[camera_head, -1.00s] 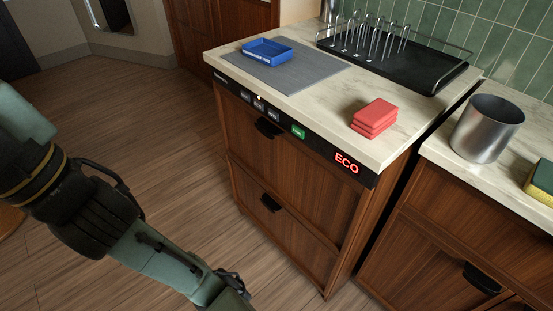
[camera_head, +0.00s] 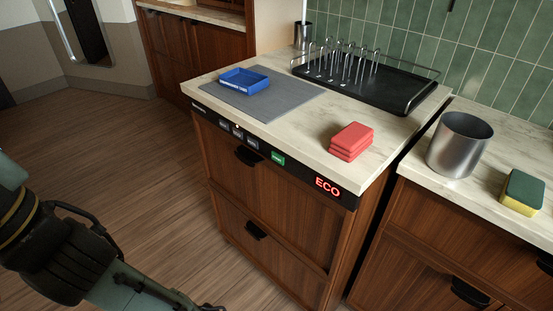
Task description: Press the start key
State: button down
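The green start key (camera_head: 278,158) is on the black control strip (camera_head: 307,176) along the front top edge of the wood-fronted appliance (camera_head: 270,190). Its lettering is too small to read. Several dark keys (camera_head: 237,133) sit to its left, with a small light above them. A red ECO display (camera_head: 327,187) glows to its right. My arm enters at the lower left, below and left of the appliance, apart from the strip.
A metal cup (camera_head: 458,145) and a green-yellow sponge (camera_head: 522,192) stand on the right counter. The floor at left is clear.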

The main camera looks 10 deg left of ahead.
aim_at(279, 159)
jog(key=k+l+u, duration=0.1)
jog(key=u, duration=0.25)
jog(key=k+l+u, duration=0.15)
jog(key=u, duration=0.2)
jog(key=k+l+u, duration=0.15)
jog(key=u, duration=0.2)
jog(key=l, duration=0.05)
